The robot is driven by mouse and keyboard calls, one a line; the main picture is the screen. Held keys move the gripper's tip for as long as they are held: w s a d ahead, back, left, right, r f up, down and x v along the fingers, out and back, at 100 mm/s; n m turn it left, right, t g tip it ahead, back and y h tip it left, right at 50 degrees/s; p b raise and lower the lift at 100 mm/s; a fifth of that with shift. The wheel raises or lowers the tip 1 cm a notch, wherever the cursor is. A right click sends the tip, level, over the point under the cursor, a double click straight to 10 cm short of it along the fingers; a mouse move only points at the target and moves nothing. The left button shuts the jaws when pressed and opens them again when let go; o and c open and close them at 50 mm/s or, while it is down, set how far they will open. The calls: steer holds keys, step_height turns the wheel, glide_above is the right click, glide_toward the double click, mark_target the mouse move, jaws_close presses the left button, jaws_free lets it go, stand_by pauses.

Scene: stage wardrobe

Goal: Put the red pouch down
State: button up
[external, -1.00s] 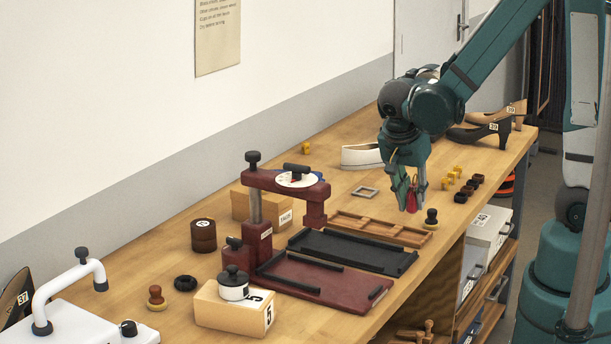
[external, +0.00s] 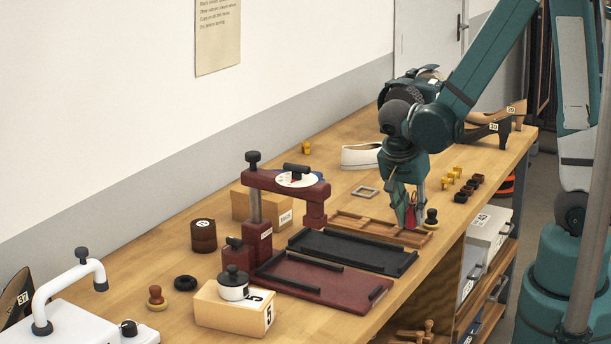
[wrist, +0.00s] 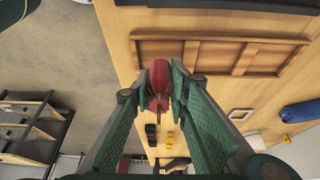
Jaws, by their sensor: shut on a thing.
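My gripper (external: 412,218) is shut on the red pouch (external: 410,214), low over the right side of the bench, close to the near right end of the brown wooden tray (external: 365,227). In the wrist view the pouch (wrist: 160,82) sits between the two green fingers of my gripper (wrist: 156,100), with the compartmented tray (wrist: 225,37) beside it. The fingers hide part of the pouch in the outside view. I cannot tell whether its underside touches anything.
A black tray (external: 352,250) and a dark red press (external: 262,215) stand left of the gripper. A small black-topped stamp (external: 431,217) is just right of it.

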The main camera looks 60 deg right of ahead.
mark_target(411, 224)
steer(key=shift+f, duration=1.4)
steer(key=shift+f+b, duration=0.2)
steer(key=shift+b, duration=0.25)
steer(key=o, duration=0.6)
steer(key=shift+c, duration=0.2)
steer(key=shift+r, duration=0.2)
steer(key=p+v, duration=0.2)
steer(key=v, duration=1)
steer(key=shift+p, duration=0.3)
steer(key=shift+r, duration=0.1)
